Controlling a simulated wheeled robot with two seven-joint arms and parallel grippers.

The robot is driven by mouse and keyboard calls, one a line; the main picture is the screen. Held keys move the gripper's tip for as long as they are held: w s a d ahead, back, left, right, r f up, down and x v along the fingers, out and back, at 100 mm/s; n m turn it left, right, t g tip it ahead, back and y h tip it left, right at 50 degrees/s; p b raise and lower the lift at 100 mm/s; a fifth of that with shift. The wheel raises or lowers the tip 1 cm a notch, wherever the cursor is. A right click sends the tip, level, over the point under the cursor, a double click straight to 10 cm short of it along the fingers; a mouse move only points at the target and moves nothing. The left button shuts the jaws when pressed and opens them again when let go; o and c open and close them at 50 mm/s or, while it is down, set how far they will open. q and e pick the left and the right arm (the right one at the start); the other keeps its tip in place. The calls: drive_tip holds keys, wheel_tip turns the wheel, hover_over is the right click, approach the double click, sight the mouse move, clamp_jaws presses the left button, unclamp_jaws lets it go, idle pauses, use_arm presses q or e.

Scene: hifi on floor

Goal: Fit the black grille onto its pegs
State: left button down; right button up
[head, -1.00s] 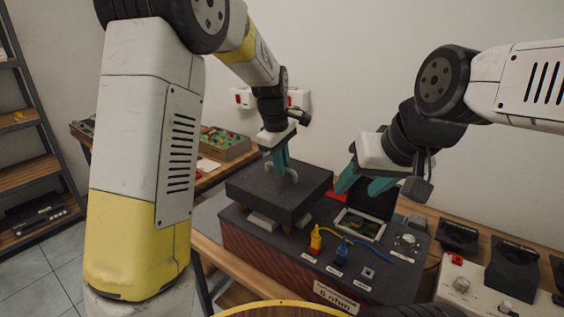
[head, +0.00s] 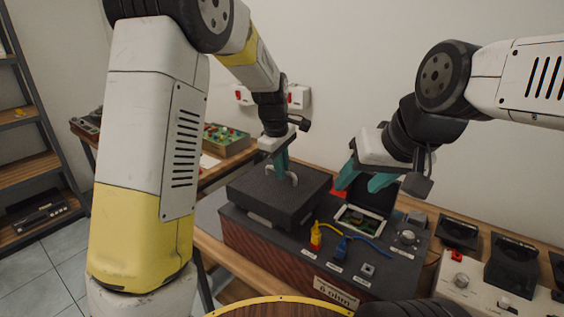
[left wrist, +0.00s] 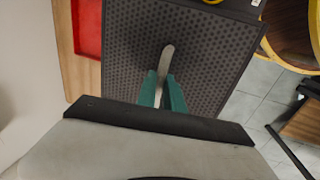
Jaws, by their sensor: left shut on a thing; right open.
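The black grille (head: 245,190), a thick dark square panel with a light handle (head: 295,179), is at the left end of the dark-topped cabinet (head: 238,223). My left gripper (head: 284,168) is shut on the handle from above. In the left wrist view, the perforated grille face (left wrist: 215,55) and the handle (left wrist: 167,58) between the fingers (left wrist: 163,92) show. The grille looks very low over the cabinet top; I cannot tell whether it touches. A pale block shows under its front edge. The pegs are hidden. My right gripper (head: 362,180) is open and empty above the cabinet's back.
A yellow plug (head: 316,236) and a blue plug (head: 342,247) with cables stand on the cabinet right of the grille, by an open circuit bay (head: 360,222). Black speaker-like units (head: 512,268) stand at right. A wooden round rim (head: 275,308) is in front.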

use_arm(q)
drive_tip(key=shift+f, duration=1.65)
drive_tip(key=c, duration=1.4)
unclamp_jaws()
drive_tip(key=shift+o, duration=0.2)
drive_tip(key=r, duration=0.2)
drive_tip(key=s+r, duration=0.1)
drive_tip(key=r, duration=0.2)
drive_tip(key=a+r, duration=0.1)
drive_tip(key=r, duration=0.1)
drive_tip(key=shift+s+r, duration=0.15)
drive_tip(key=shift+r, duration=0.2)
wheel_tip(320, 180, up, 8)
